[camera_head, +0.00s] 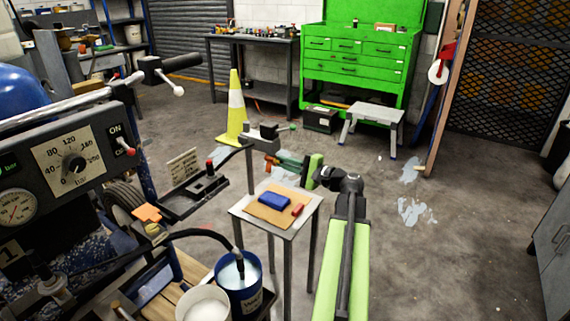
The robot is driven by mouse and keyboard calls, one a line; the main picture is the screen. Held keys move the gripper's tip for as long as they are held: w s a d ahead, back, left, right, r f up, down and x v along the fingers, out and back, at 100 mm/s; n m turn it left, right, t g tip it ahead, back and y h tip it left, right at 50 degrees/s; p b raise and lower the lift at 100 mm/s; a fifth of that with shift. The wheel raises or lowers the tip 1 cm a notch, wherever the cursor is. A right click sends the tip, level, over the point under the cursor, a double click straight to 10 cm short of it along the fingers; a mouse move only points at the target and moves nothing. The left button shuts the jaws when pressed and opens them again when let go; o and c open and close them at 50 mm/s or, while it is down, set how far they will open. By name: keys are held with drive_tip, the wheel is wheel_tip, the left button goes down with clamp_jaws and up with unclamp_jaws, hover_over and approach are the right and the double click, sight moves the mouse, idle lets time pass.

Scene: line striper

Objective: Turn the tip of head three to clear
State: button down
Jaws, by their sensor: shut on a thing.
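My gripper (285,161) reaches left from the end of my green and black arm, above and behind a small table. Its jaws are shut around a small reddish-orange piece (270,160), which seems to be the tip of head three. The tip's exact angle is too small to tell, and the jaws partly hide it. A black spray head (262,135) with a thin green-ended lever stands just behind the gripper. Another black bracket (203,190) with a red-topped part sits to the left on the striper (85,165).
A small table (242,209) below the gripper holds a board with a blue block (274,200) and a red piece (297,209). Paint buckets (238,285) stand at the front. A yellow cone (235,105) stands behind.

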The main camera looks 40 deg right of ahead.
drive_tip(key=n, duration=2.1)
drive_tip(key=shift+w, duration=0.15)
drive_tip(key=c, duration=0.9)
unclamp_jaws()
drive_tip(key=shift+b+v, duration=0.35)
drive_tip(key=shift+v, duration=3.2)
